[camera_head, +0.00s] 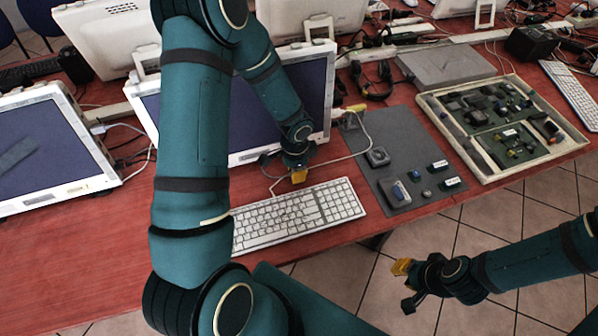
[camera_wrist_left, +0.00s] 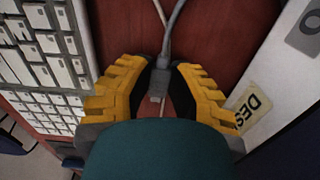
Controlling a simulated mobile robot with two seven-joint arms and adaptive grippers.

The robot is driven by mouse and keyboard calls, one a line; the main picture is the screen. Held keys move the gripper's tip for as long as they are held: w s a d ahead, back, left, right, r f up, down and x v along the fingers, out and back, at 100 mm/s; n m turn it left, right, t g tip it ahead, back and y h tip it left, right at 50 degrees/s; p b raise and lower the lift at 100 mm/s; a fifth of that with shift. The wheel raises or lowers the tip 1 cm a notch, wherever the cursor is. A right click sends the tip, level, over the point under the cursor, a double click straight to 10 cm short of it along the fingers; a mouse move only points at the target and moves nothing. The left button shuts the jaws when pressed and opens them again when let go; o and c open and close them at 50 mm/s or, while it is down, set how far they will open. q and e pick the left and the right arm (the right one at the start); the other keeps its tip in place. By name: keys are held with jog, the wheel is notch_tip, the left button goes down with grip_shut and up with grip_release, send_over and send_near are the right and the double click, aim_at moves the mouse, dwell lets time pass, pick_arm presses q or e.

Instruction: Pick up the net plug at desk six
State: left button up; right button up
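The net plug (camera_wrist_left: 158,84) shows in the left wrist view as a small grey plug on a grey cable. It lies between the two yellow-and-black fingers of my left gripper (camera_wrist_left: 163,80). The finger gap is narrow, and I cannot tell whether both pads touch the plug. In the head view my left gripper (camera_head: 297,172) is low over the red desk (camera_head: 200,262), between the monitor and the keyboard. The plug is hidden there. My right gripper (camera_head: 404,285) is open and empty, over the floor in front of the desk.
A white keyboard (camera_head: 298,215) lies right in front of my left gripper, and a monitor (camera_head: 312,95) stands behind it. A grey mat (camera_head: 405,135) with small parts and a framed tray (camera_head: 452,137) of circuit boards lie to the right. A pale cable (camera_head: 345,157) crosses the desk.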

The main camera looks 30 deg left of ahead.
pick_arm(q)
notch_tip(320, 180, up, 10)
jog(key=p, duration=0.2)
jog(key=shift+p, duration=0.4)
jog(key=shift+o, duration=1.2)
grip_shut()
